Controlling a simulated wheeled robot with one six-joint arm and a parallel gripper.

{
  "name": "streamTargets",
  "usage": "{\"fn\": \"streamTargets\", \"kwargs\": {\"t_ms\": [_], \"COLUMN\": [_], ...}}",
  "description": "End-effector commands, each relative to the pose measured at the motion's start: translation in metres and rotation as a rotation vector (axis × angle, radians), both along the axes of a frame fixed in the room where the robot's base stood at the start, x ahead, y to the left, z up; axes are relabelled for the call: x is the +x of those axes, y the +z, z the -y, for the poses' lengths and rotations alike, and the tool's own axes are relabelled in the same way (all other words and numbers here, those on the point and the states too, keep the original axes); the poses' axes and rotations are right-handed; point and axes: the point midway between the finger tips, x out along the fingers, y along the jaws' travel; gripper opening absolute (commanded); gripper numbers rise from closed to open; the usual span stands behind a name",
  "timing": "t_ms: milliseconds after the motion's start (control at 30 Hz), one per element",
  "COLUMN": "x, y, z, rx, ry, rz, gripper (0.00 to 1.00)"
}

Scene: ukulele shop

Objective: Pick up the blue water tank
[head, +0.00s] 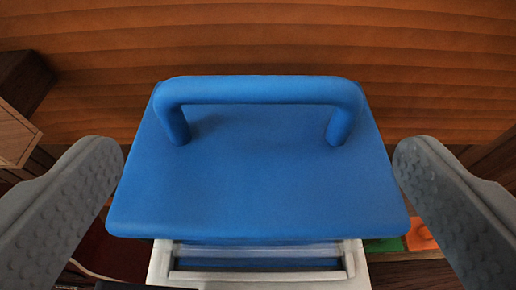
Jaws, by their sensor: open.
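The blue water tank (258,190) fills the middle of the head view. It has a flat blue top with a raised blue bar handle (260,90) along its far side. A white frame-like part (258,276) shows below its near edge. My gripper (258,165) is open, with one grey studded finger at the left and one at the right of the tank. Narrow gaps show between the fingertips and the tank, so it is not gripped. The tank's lower body is mostly hidden under its top.
A brown-orange ribbed surface (400,50) lies behind the tank. A wooden box-like piece (18,110) stands at the left edge. Green (384,245) and orange (421,236) pieces show low at the right, partly behind my right finger.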

Motion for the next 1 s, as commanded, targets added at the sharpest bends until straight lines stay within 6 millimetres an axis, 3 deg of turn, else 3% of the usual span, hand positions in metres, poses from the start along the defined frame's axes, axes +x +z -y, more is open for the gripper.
{"fn": "streamTargets", "kwargs": {"t_ms": [333,633,933,1000], "x": [0.018,0.053,0.057,0.057], "y": [-0.007,-0.02,-0.021,-0.021], "z": [0.0,0.0,0.0,0.0], "rx": [0.0,0.0,0.0,0.0], "ry": [0.0,0.0,0.0,0.0], "rz": [-0.001,-0.002,0.0,0.0], "gripper": [1.0,1.0,1.0,0.86]}}
